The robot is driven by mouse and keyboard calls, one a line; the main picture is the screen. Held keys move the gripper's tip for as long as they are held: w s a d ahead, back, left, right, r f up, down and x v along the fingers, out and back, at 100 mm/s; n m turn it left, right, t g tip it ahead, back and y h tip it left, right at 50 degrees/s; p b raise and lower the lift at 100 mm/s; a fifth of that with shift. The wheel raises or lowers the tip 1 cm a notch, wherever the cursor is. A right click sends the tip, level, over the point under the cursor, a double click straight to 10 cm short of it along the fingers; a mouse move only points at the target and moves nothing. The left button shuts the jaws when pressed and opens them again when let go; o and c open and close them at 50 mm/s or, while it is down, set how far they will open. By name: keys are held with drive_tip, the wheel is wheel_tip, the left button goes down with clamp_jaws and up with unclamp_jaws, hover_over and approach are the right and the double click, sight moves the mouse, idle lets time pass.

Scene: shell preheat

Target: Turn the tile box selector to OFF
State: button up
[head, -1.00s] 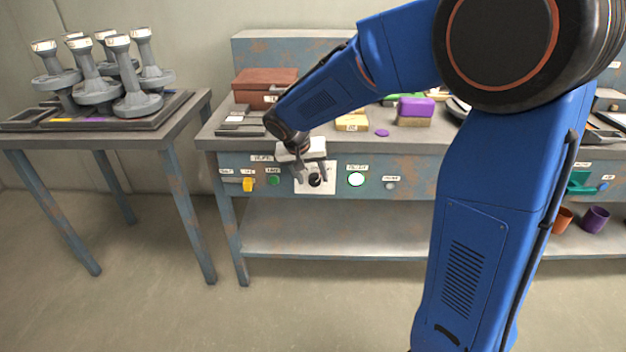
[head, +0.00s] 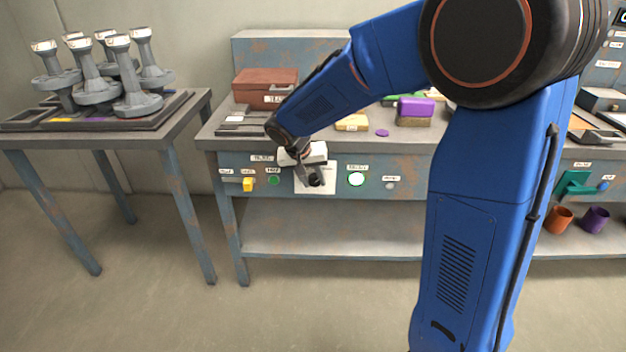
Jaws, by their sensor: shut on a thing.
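The selector is a black knob (head: 315,180) on a white plate (head: 326,187) on the front panel of the blue-grey bench. My gripper (head: 309,177) reaches down in front of the plate, and its fingers are shut on the knob. The gripper body hides the upper left of the plate and most of its markings. I cannot read the selector's position or find the OFF mark.
A side table (head: 180,125) with several grey stands is at the left. The floor in front is clear.

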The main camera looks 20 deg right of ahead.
drive_tip(key=shift+a, duration=0.1)
drive_tip(key=h, duration=0.4)
drive_tip(key=shift+w+a+f+n+g, duration=0.15)
drive_tip(key=shift+a+f+n+g, duration=0.15)
drive_tip(key=shift+n+g, duration=0.1)
drive_tip(key=h, duration=0.3)
drive_tip(key=n+h, duration=0.1)
drive_tip(key=shift+a+f+g+h, duration=0.2)
drive_tip(key=shift+f+g+h, duration=0.1)
drive_tip(key=shift+g, duration=0.1)
drive_tip(key=h, duration=0.1)
drive_tip(key=n+h, duration=0.1)
drive_tip(key=h, duration=0.2)
drive_tip(key=shift+w+f, duration=0.1)
drive_tip(key=shift+f, duration=0.15)
drive_tip(key=shift+f+n+h, duration=0.15)
drive_tip(key=shift+n+h, duration=0.35)
drive_tip(key=shift+h, duration=0.45)
drive_tip(key=shift+f+n+h, duration=0.1)
drive_tip(key=shift+n+h, duration=0.4)
drive_tip(key=shift+h, duration=0.45)
drive_tip(key=o, duration=1)
drive_tip(key=shift+o, duration=0.2)
